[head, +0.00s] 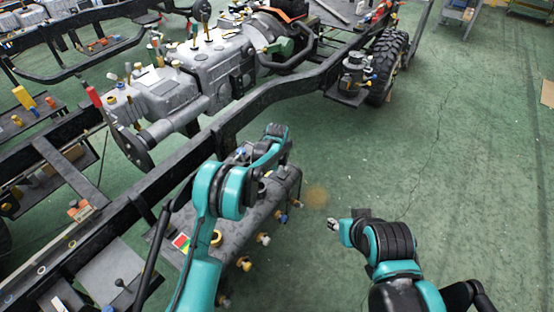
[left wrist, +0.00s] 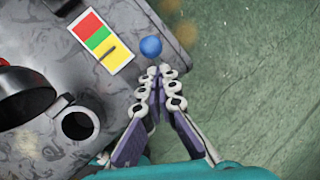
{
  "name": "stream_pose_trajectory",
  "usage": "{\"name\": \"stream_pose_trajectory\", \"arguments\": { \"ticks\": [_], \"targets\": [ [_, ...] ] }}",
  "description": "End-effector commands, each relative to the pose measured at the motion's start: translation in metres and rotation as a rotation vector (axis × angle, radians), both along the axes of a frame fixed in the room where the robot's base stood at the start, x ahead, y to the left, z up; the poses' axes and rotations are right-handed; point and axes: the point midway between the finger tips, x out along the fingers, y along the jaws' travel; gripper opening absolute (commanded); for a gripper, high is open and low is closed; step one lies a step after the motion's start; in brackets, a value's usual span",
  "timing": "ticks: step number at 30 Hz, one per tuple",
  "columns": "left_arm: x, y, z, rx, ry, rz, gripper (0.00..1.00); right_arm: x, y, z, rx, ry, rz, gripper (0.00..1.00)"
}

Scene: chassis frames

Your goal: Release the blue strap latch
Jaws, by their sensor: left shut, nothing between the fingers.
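A small round blue knob (left wrist: 151,47) shows in the left wrist view at the edge of a grey tank (left wrist: 40,45). I cannot tell whether it belongs to the strap latch. My left gripper (left wrist: 160,72) is shut and empty, its fingertips just below the knob in the picture; contact cannot be judged. In the head view my left arm reaches over the tank (head: 275,195), and its fingers cannot be made out. A blue fitting (head: 284,218) shows on the tank's right side there. My right gripper (head: 335,225) is over open floor right of the tank, its finger state unclear.
A red, green and yellow label (left wrist: 101,41) is on the tank beside the knob. Several yellow-tipped fittings (head: 264,239) stick out of the tank's side. The black chassis rail (head: 300,85) runs behind, with a wheel (head: 388,65). Green floor (head: 460,170) at right is clear.

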Motion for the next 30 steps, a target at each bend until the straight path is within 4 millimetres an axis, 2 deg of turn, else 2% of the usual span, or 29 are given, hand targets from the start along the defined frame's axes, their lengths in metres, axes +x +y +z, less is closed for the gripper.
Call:
{"name": "stream_pose_trajectory", "arguments": {
  "ticks": [7,16,30],
  "targets": [
    [0.0,0.0,0.002,0.002,-0.001,0.001,0.0,0.0,0.0,0.001,0.0,0.0,0.0,0.4],
    [0.0,0.0,0.015,0.002,-0.002,0.0,0.0,0.0,0.0,0.007,0.0,0.0,0.0,0.4],
    [-0.003,-0.004,0.021,0.002,-0.002,0.0,0.0,0.0,0.0,0.009,0.0,0.0,0.0,0.4]
  ]
}}
